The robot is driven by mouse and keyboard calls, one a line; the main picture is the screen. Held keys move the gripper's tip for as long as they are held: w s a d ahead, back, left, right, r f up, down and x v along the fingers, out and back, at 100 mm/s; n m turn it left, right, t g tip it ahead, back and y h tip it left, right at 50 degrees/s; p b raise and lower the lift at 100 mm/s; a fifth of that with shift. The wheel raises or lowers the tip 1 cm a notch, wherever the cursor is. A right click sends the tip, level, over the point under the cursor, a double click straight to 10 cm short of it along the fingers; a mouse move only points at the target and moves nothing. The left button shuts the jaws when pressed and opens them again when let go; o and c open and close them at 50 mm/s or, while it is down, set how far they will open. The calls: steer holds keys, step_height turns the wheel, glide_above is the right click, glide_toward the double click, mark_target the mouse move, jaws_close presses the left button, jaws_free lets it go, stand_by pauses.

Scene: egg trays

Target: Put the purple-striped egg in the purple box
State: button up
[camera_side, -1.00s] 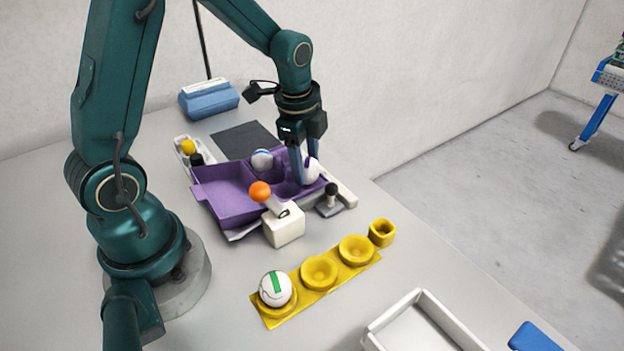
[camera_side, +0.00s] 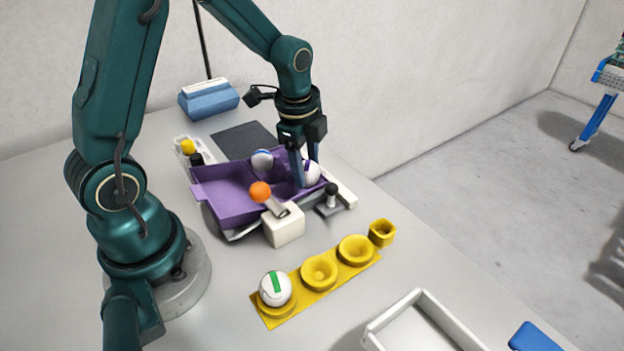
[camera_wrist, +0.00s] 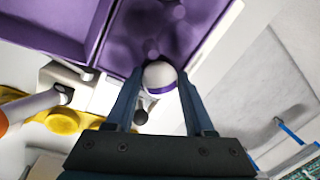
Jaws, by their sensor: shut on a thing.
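The purple-striped egg (camera_side: 312,174) is white with a purple band. My gripper (camera_side: 304,182) is shut on it, one finger on each side. The egg is at the right end of the purple box (camera_side: 228,204), low over or inside that end; I cannot tell whether it touches the box floor. In the wrist view the egg (camera_wrist: 159,74) sits between the fingertips of my gripper (camera_wrist: 160,88), with the purple box (camera_wrist: 112,58) beyond it.
A white egg with a blue mark (camera_side: 262,160) is at the box's far side. An orange ball-topped lever (camera_side: 260,191) and a black knob (camera_side: 331,188) stand in front. A green-striped egg (camera_side: 275,289) sits in the yellow tray (camera_side: 326,294), whose other cups are empty.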

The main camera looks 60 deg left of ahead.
steer(key=shift+f, duration=0.25)
stand_by(0.3)
steer(key=o, duration=0.9)
steer(key=shift+s+d+r, duration=0.1)
steer(key=shift+s+r, duration=0.1)
steer(key=shift+r, duration=1.1)
steer(key=shift+s+d+r, duration=0.1)
steer(key=shift+s+r, duration=0.05)
steer(key=shift+r, duration=1.1)
step_height(320, 180, up, 9)
steer(key=shift+f, duration=0.1)
